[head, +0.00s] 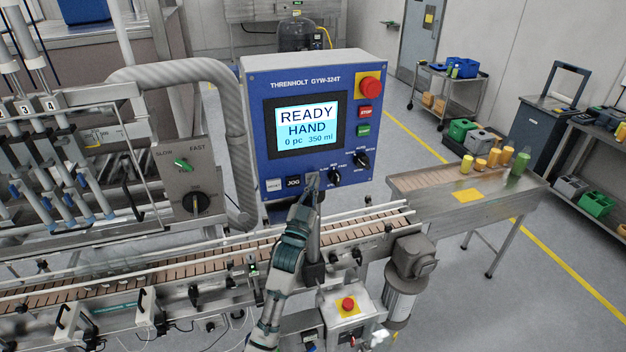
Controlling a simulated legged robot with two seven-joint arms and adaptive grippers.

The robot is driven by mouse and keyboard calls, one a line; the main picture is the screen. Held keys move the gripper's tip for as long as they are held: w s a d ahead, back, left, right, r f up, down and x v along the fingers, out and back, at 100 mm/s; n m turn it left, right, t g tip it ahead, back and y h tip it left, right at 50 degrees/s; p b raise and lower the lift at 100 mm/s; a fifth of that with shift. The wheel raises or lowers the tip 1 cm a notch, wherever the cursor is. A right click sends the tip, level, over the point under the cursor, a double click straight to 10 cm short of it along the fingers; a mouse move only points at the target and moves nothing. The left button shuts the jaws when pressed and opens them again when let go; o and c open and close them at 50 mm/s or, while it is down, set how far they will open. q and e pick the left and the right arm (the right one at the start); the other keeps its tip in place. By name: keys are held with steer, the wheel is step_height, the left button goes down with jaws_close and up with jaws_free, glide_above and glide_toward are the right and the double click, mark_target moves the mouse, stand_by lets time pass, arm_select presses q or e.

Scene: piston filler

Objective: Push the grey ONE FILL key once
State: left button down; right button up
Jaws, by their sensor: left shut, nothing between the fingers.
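The blue control panel (258,130) faces me, and its screen (307,124) reads READY, HAND, 0 pc, 350 ml. Along its bottom edge sit a pale key (274,185) with lettering too small to read surely, and a dark JOG key (294,182). My left gripper (312,181) is shut and empty, with its fingertips at the panel's lower edge just right of JOG. The fingertips cover that spot, and I cannot make out the grey ONE FILL key or tell whether they touch it. My right gripper is not in view.
Dark rotary knobs (361,159) sit right of the fingertips. A red mushroom button (370,85), a red STOP key (365,112) and a green key (363,130) line the panel's right side. The conveyor (190,262) runs below, and a ribbed hose (233,150) stands left.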

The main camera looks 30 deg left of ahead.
arm_select(q)
steer(key=shift+s+d, duration=0.5)
steer(key=shift+d, duration=0.05)
steer(key=shift+d+p, duration=0.1)
steer(key=shift+p, duration=0.25)
steer(key=shift+s+d, duration=0.25)
steer(key=shift+s, duration=0.05)
steer(key=s+d+p, duration=0.1)
steer(key=s+d, duration=0.1)
steer(key=d, duration=0.1)
steer(key=shift+s+d, duration=0.1)
steer(key=shift+s, duration=0.25)
